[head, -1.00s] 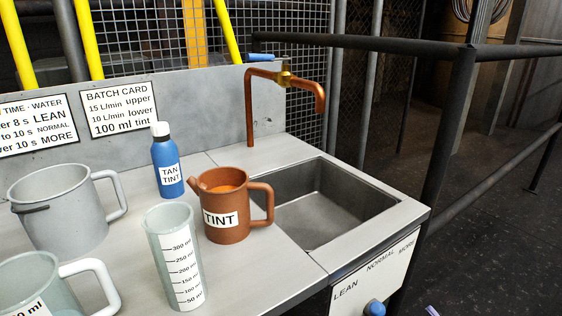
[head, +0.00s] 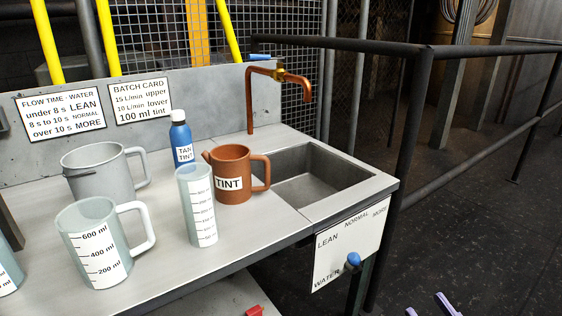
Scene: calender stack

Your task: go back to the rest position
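My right gripper (head: 430,307) shows only as two pale purple fingertips at the bottom right edge of the head view. The tips stand apart with nothing visible between them. They are below and right of the bench (head: 165,243), clear of it in the picture, over the dark floor. The rest of that gripper is cut off by the frame. My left gripper is not in view.
On the bench stand a grey metal jug (head: 100,175), a clear measuring jug (head: 88,250), a graduated beaker (head: 197,205), a blue bottle (head: 181,137) and a brown TINT jug (head: 232,178). A sink (head: 305,178) and copper tap (head: 306,90) are at right. A dark railing (head: 405,150) runs behind.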

